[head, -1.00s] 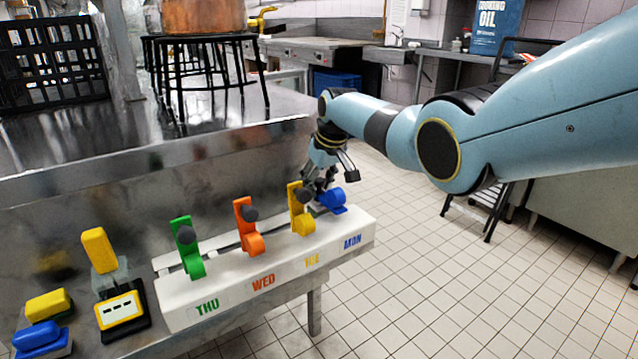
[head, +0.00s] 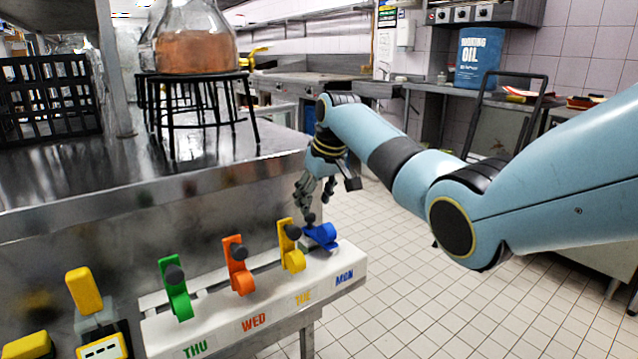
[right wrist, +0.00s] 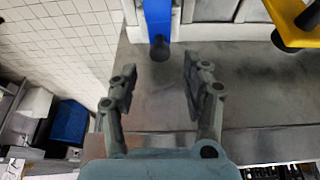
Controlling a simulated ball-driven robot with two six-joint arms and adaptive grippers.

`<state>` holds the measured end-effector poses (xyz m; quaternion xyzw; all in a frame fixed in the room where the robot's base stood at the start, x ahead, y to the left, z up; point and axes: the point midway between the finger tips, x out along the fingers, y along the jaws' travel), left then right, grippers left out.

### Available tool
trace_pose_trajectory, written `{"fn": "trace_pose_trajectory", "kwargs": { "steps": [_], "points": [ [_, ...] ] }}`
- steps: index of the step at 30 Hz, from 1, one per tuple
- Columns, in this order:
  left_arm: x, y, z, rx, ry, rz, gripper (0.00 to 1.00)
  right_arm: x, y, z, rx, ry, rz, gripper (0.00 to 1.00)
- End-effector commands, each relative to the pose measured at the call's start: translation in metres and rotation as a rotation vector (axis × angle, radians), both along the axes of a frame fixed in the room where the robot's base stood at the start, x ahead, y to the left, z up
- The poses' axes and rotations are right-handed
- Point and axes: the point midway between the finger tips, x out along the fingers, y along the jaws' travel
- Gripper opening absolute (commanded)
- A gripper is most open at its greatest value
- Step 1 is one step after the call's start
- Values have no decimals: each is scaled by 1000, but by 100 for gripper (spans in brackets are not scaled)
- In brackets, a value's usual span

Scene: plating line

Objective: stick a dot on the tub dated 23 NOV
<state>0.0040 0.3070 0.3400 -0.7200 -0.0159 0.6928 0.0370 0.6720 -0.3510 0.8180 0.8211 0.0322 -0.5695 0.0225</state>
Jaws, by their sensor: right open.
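A white dispenser bar (head: 225,322) labelled THU, WED, TUE and MON stands on the steel counter. Its green (head: 175,292), orange (head: 238,268) and yellow (head: 291,250) levers stand up; the blue MON lever (head: 321,236) lies lower, tilted over. My right gripper (head: 316,195) is open and empty just above the blue lever. In the right wrist view the blue lever (right wrist: 158,20) and its dark knob (right wrist: 159,48) lie ahead of the spread fingers (right wrist: 160,85), apart from them. No dot is visible on the fingers. No tub dated 23 NOV shows. My left gripper is out of view.
A yellow-handled device with a small display (head: 103,348) and a yellow block (head: 27,345) are at the lower left. A black stool-like stand (head: 200,78) bears a glass vessel (head: 195,50) at the back. Tiled floor (head: 400,290) is open on the right.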

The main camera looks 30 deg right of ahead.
Motion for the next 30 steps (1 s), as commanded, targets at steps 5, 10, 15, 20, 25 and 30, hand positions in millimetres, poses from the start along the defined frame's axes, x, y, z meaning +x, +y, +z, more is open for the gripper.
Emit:
{"fn": "trace_pose_trajectory", "kwargs": {
  "steps": [5, 10, 15, 20, 25, 30],
  "points": [
    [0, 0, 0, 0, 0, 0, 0, -11, -1, 31, -2, -3, 0, 48],
    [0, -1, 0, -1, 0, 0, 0, -16, -1, 44, -1, 1, 0, 48],
    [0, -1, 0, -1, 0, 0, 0, -17, -1, 45, -1, 0, 0, 48],
    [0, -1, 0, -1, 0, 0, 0, -17, -1, 45, -1, 0, 0, 48],
    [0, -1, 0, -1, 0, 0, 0, -17, -1, 45, -1, 0, 1, 48],
    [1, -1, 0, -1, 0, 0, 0, -17, -1, 45, -1, 0, 1, 48]
  ]
}}
